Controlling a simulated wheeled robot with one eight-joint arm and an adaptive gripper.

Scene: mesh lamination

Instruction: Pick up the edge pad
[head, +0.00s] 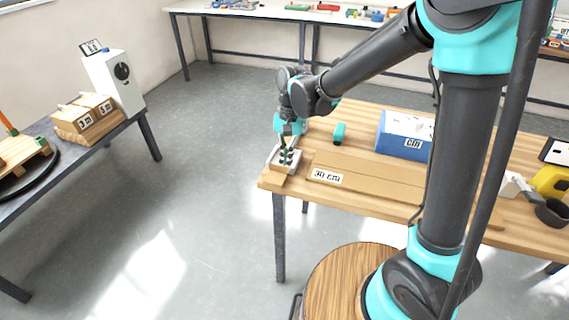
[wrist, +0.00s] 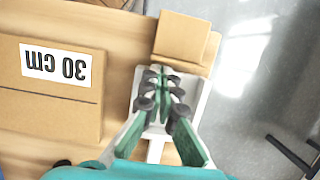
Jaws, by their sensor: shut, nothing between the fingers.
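A tan cardboard-coloured block (wrist: 182,37), which looks like the edge pad, lies at the table's corner, with another tan layer showing under its right side. In the head view, a tan piece (head: 279,168) shows at the front left corner. My gripper (wrist: 162,84) is shut and empty, its dark fingertips close together just below the block in the wrist view. In the head view my gripper (head: 289,156) points down over a white tray (head: 272,155). The tray (wrist: 139,100) also lies under the fingers in the wrist view. I cannot tell whether the fingertips touch anything.
A flat cardboard piece labelled 30 cm (head: 375,180) lies right of the gripper. A small teal tool (head: 339,133) and a blue box (head: 402,146) stand behind. The table's left edge drops to open floor (head: 200,170). A side table (head: 110,130) holds labelled boxes.

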